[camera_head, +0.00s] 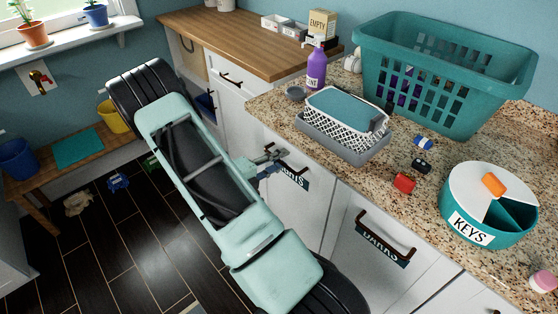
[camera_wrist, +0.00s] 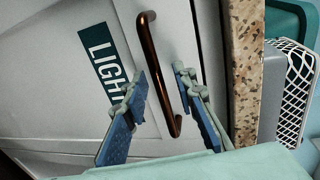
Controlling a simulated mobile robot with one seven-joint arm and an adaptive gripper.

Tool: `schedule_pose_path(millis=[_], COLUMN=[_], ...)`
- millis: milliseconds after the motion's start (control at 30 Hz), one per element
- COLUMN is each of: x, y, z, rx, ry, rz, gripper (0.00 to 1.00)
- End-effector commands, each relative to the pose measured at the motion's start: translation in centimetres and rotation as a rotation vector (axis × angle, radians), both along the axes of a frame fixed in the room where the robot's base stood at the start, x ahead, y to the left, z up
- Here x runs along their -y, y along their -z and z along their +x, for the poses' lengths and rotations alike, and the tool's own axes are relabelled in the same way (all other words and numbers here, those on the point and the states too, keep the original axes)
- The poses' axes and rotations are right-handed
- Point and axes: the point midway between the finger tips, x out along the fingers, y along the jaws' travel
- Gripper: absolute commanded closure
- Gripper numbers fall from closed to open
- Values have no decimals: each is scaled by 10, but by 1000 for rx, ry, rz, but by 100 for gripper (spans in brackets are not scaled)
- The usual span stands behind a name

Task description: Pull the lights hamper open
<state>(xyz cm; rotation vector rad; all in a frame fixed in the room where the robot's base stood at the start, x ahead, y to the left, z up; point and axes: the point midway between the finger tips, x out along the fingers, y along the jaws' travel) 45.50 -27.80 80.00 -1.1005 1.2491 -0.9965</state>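The lights hamper (camera_head: 285,200) is a white pull-out front below the granite counter, and it looks closed. Its dark label, partly hidden in the head view, reads "LIGH" in the wrist view (camera_wrist: 103,56). Its bronze bar handle (camera_wrist: 159,70) runs lengthwise through the wrist view. My gripper (camera_wrist: 163,82) is open, with one blue-padded finger on each side of the handle. A gap shows between the handle and the fingers; I cannot tell whether either touches it. In the head view my gripper (camera_head: 272,160) is at the handle, partly hiding it.
The darks hamper (camera_head: 370,255) is just right, with its own handle. The granite counter edge (camera_wrist: 243,75) is close beside my gripper. A teal basket (camera_head: 440,75), grey tray (camera_head: 345,150) and keys holder (camera_head: 490,228) stand on the counter. A bench (camera_head: 65,168) is at left.

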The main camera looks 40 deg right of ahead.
Motion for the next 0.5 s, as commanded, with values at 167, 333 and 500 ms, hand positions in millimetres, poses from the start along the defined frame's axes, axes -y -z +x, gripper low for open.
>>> schedule_pose_path(millis=[167,333,500], x=[0,0,0], y=[0,0,0], z=[0,0,0], rx=[0,0,0], ry=[0,0,1], rz=[0,0,0], gripper=[81,100,100])
